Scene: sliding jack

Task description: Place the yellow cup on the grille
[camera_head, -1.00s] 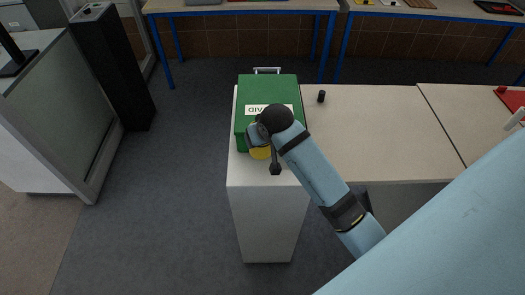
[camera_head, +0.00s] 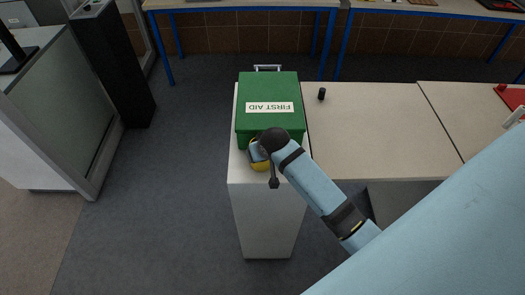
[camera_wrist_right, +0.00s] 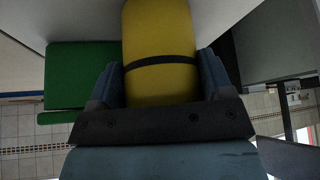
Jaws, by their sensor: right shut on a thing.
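The yellow cup (camera_head: 260,167) is mostly hidden under my right gripper (camera_head: 257,153) in the head view, just in front of the green box on the white cabinet. In the right wrist view the yellow cup (camera_wrist_right: 158,35) has a dark band around it and sits between the two fingers of my right gripper (camera_wrist_right: 160,80), which is shut on it. I cannot tell whether the cup touches the cabinet top. I cannot make out a grille in either view. My left gripper is not in view.
The green first aid box (camera_head: 268,90) takes up most of the white cabinet top (camera_head: 240,175). A small black object (camera_head: 322,94) stands on the pale table (camera_head: 365,130) to the right. The table's middle is bare. Floor is open left of the cabinet.

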